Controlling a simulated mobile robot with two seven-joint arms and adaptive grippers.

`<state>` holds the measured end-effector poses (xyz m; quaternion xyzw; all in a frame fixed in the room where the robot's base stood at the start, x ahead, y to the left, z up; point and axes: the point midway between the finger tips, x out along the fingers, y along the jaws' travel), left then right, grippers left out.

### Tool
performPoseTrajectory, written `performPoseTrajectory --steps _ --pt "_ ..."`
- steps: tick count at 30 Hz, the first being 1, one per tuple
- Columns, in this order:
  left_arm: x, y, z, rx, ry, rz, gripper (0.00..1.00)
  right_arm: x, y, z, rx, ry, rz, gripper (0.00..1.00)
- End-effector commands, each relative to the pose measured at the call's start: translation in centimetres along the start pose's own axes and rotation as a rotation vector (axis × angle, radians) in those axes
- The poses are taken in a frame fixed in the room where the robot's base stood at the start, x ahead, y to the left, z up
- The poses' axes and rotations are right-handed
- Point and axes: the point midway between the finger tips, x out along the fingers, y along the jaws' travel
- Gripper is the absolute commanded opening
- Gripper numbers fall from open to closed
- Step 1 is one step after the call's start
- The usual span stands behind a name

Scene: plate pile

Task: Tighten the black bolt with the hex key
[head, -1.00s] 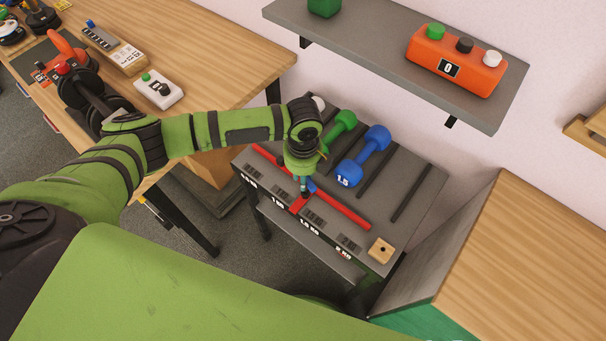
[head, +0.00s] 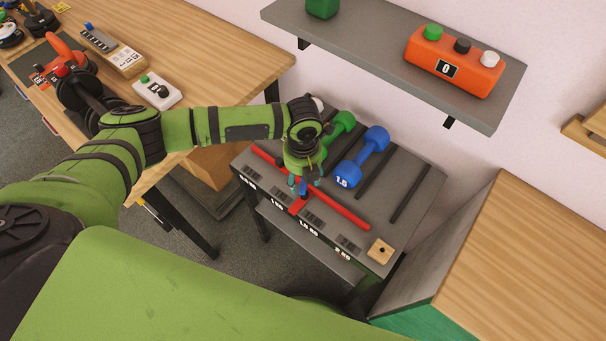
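A small light wooden block (head: 387,244) sits at the right front corner of the grey rack, with a dark round spot (head: 381,250) on top; I cannot tell whether this is the black bolt. I cannot clearly make out a hex key. My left gripper (head: 304,186) points down over the rack's front part, above a long red bar (head: 345,213) and a short red piece (head: 298,206) crossing it. Its fingers look spread. A small blue piece (head: 303,188) shows between them; whether they touch it is unclear. My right gripper is not in view.
A blue dumbbell (head: 361,157) and a green dumbbell (head: 339,126) lie on the rack (head: 413,172) behind the gripper. A grey shelf (head: 375,37) with an orange button box (head: 455,60) overhangs the back. Wooden tables flank the rack on the left (head: 222,60) and right (head: 535,265).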

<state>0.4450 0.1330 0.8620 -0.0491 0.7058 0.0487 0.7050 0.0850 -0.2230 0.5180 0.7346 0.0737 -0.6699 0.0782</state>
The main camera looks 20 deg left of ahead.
Motion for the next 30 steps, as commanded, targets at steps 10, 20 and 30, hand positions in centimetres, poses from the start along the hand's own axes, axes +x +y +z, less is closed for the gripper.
performPoseTrajectory --steps 10,20,30 --pt "-1.6 -0.1 0.1 -0.001 -0.004 -0.003 0.53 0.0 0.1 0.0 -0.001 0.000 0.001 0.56" --pt "-8.4 0.0 0.1 0.000 -0.005 -0.002 0.53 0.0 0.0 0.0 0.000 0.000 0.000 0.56" --pt "-12.0 0.0 0.0 0.000 -0.001 0.000 0.53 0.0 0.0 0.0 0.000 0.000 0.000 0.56"
